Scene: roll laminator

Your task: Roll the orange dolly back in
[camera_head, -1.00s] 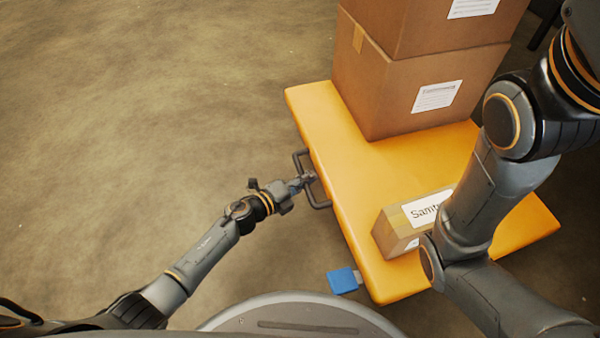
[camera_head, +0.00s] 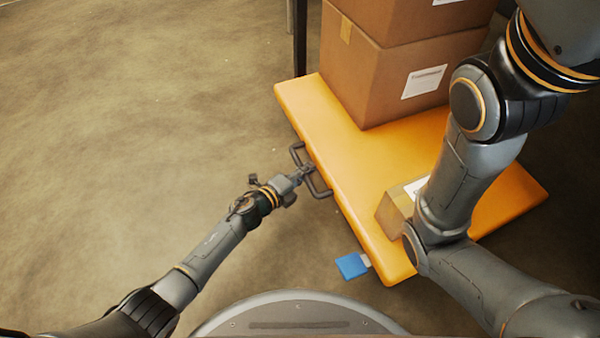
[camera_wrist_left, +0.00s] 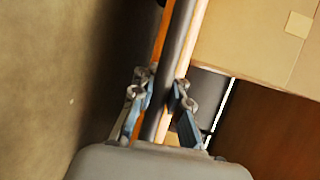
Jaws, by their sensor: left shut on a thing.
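The orange dolly (camera_head: 340,150) is a flat platform standing on the floor at the right of the head view. A dark handle (camera_head: 320,191) sticks out from its left edge. My left gripper (camera_head: 306,173) is shut on this handle. The left wrist view shows the dark handle bar (camera_wrist_left: 174,70) between the two fingers (camera_wrist_left: 160,100). The dolly's orange edge (camera_wrist_left: 196,35) runs beside the bar. My right arm crosses over the dolly's right part, and its gripper is out of the head view.
Large cardboard boxes (camera_head: 365,85) are stacked on the dolly's far part. A smaller box (camera_head: 393,212) sits near its front corner, partly hidden by my right arm. A dark post (camera_head: 300,40) stands behind. Floor at left (camera_head: 130,120) is clear.

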